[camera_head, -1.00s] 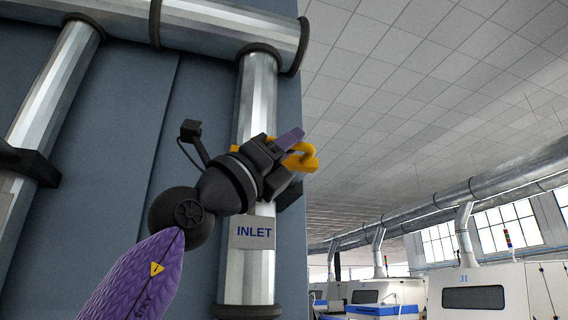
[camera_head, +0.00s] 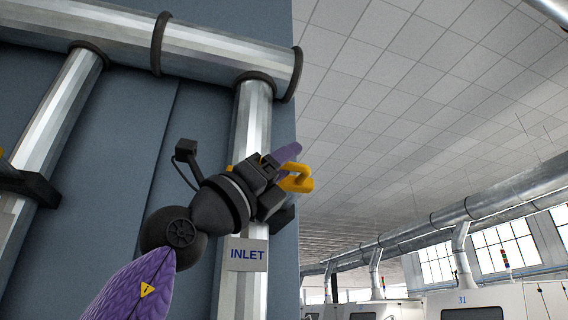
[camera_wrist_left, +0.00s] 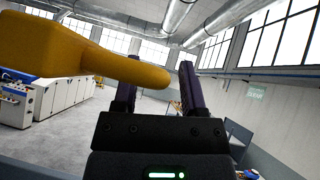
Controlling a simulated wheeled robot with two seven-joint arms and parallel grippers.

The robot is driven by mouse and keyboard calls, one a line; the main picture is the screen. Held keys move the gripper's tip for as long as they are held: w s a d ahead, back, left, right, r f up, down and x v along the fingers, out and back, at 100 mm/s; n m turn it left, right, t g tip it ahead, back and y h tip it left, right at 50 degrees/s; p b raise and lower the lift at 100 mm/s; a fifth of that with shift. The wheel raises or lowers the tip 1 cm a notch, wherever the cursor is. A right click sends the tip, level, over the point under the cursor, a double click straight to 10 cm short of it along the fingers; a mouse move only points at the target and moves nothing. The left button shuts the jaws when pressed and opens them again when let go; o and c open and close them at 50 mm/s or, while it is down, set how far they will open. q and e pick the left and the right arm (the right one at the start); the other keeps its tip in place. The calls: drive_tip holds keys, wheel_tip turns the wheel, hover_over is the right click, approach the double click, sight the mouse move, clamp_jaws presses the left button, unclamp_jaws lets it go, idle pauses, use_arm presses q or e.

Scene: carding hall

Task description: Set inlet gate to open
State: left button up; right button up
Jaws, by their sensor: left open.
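The inlet gate's yellow handle (camera_head: 300,184) sticks out at the right side of the vertical inlet pipe (camera_head: 249,115). A grey plate marked INLET (camera_head: 247,254) is on the pipe below it. My left gripper (camera_head: 287,163) is at the handle, in front of the pipe, and its arm and body hide much of the gate. In the left wrist view the handle (camera_wrist_left: 130,70) comes in from the left, passes over one purple finger, and its rounded end lies between the two spread fingers. The gripper is open; I cannot tell if a finger touches the handle. My right gripper is out of view.
A second slanting pipe (camera_head: 50,115) with a dark bracket (camera_head: 30,183) stands at the left, with a bit of yellow at the picture's edge. A horizontal duct (camera_head: 210,50) runs above. Blue-grey panels (camera_head: 120,140) lie behind. The hall is open to the right, with white machines far off.

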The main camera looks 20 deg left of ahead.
use_arm(q)
drive_tip(key=b+v, duration=0.7)
drive_tip(key=v, duration=0.2)
drive_tip(key=shift+s+a+f, duration=0.15)
drive_tip(key=shift+s, duration=0.05)
